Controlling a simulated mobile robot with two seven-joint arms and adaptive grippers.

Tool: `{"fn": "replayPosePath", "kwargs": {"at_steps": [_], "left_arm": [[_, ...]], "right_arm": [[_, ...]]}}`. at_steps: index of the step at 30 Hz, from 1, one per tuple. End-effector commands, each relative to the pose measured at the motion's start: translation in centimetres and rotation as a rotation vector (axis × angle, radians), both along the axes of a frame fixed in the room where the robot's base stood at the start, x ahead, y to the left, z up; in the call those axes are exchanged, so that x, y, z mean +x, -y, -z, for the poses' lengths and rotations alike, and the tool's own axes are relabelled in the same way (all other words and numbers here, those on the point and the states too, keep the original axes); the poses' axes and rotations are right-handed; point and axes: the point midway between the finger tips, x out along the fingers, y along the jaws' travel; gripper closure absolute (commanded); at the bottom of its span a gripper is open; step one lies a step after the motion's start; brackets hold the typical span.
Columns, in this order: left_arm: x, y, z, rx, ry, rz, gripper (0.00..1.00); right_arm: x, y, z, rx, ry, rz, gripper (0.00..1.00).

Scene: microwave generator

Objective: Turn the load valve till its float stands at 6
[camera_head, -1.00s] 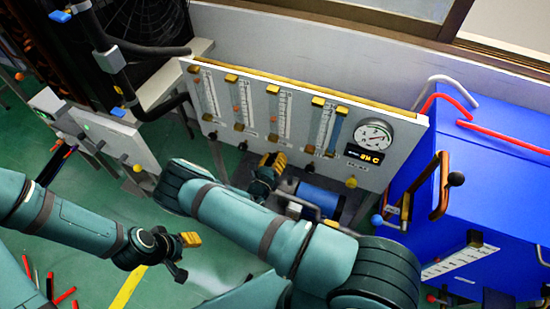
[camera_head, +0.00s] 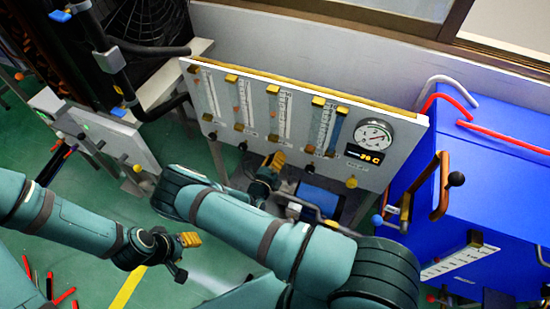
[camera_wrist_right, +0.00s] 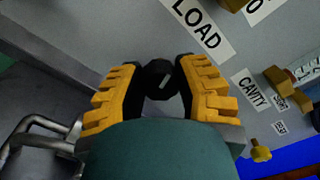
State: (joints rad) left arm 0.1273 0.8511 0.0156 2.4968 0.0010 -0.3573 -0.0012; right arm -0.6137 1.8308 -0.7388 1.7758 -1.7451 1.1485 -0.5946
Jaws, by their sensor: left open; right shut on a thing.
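The load valve is a black knob (camera_wrist_right: 162,80) with a white line on its face, below the LOAD label in the right wrist view. My right gripper (camera_wrist_right: 160,85) is shut on it, its yellow pads on either side. In the head view my right gripper (camera_head: 274,163) is at the lower edge of the grey panel (camera_head: 300,155), hiding the knob. The third flow tube (camera_head: 279,115) stands above it; its float and scale are too small to read. My left gripper (camera_head: 184,257) is open and empty over the green floor.
Other flow tubes stand beside it, including one on the right (camera_head: 319,127). A round gauge (camera_head: 374,136) and a lit display (camera_head: 366,154) are on the panel's right. A blue cabinet (camera_head: 480,190) stands right of the panel. A yellow knob (camera_wrist_right: 260,152) is near the CAVITY label.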

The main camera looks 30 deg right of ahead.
Motion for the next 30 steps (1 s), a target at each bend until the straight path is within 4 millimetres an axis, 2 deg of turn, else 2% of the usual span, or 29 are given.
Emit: {"fn": "replayPosePath", "kwargs": {"at_steps": [3,4,6,15,19,30], "left_arm": [[0.0,0.0,0.0,0.0,0.0,0.0,0.53],[0.0,0.0,0.0,0.0,0.0,0.0,0.53],[0.0,0.0,0.0,0.0,0.0,0.0,0.53],[0.0,0.0,0.0,0.0,0.0,0.0,0.53],[0.0,0.0,0.0,0.0,0.0,0.0,0.53],[0.0,0.0,0.0,0.0,0.0,0.0,0.53]], "right_arm": [[-0.4,0.3,0.3,0.003,-0.009,0.01,1.0],[-0.4,0.3,0.3,0.002,-0.009,0.009,0.55],[-0.4,0.3,0.3,0.002,-0.008,0.009,0.35],[-0.2,0.1,0.1,0.002,-0.003,0.004,0.35],[-0.7,-0.6,0.1,0.002,-0.003,0.002,0.35],[-5.4,-5.8,0.1,0.003,-0.004,0.001,0.35]]}}
